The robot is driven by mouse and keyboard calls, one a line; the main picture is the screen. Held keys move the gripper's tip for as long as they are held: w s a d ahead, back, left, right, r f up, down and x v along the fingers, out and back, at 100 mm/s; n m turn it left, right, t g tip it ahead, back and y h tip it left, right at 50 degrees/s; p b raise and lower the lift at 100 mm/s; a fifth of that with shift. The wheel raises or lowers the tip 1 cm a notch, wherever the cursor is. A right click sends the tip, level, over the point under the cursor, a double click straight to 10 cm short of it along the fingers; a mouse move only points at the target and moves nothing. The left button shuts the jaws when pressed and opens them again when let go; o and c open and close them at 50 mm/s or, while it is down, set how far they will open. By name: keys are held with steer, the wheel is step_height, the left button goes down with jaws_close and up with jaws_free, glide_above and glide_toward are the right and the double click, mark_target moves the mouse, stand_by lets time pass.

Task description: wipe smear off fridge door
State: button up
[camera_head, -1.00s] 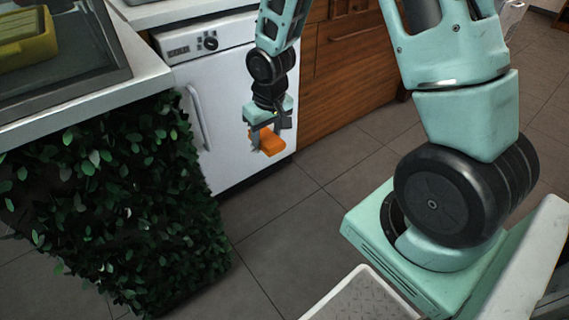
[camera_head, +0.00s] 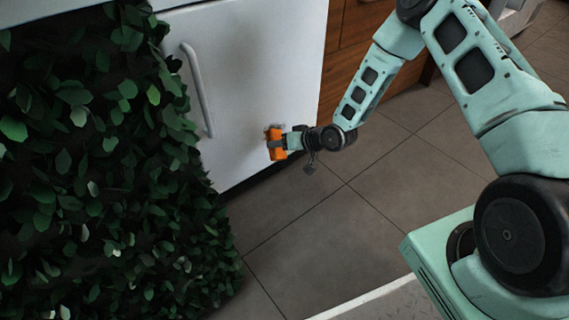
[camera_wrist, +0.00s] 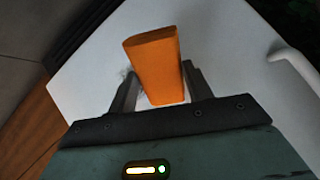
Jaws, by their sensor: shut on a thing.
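The white fridge door (camera_head: 252,75) fills the upper middle of the head view, with its grey handle (camera_head: 197,88) on the left side. My gripper (camera_head: 279,145) is shut on an orange sponge-like block (camera_head: 275,141) low on the right part of the door. In the wrist view the orange block (camera_wrist: 156,62) stands out between the two fingers, facing the white door (camera_wrist: 235,75). It is at or very near the door; contact cannot be told. A small dark mark, likely the smear (camera_head: 272,129), shows beside the block, mostly hidden by it.
A leafy green hedge panel (camera_head: 100,170) stands close on the left of the door. Wooden cabinet fronts (camera_head: 350,50) adjoin the door on the right. The tiled floor (camera_head: 320,215) below is clear.

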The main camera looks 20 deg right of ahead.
mark_target(287, 126)
step_height(287, 126, down, 7)
steer(key=m+t+h+b, duration=0.25)
steer(key=m+t, duration=0.35)
steer(key=t, duration=0.4)
steer(key=shift+b+x, duration=2.05)
steer(key=shift+x, duration=0.95)
steer(key=shift+w+a+f+b, duration=0.1)
steer(key=shift+w+a+b, duration=0.1)
steer(key=shift+w, duration=0.2)
steer(key=shift+w+a+f+b, duration=0.1)
steer(key=shift+w+a+b, duration=0.1)
steer(key=shift+w, duration=0.25)
steer(key=shift+d, duration=0.15)
steer(key=shift+w+d+b, duration=0.15)
steer(key=shift+w+d, duration=0.4)
steer(key=shift+d, duration=1.1)
steer(key=shift+w+d+b, duration=0.15)
steer(key=shift+w+d, duration=0.45)
steer(key=shift+d, duration=1.05)
steer(key=shift+w+d+b, duration=0.15)
steer(key=shift+w+d, duration=0.4)
steer(key=shift+d, duration=1.05)
steer(key=shift+a, duration=0.15)
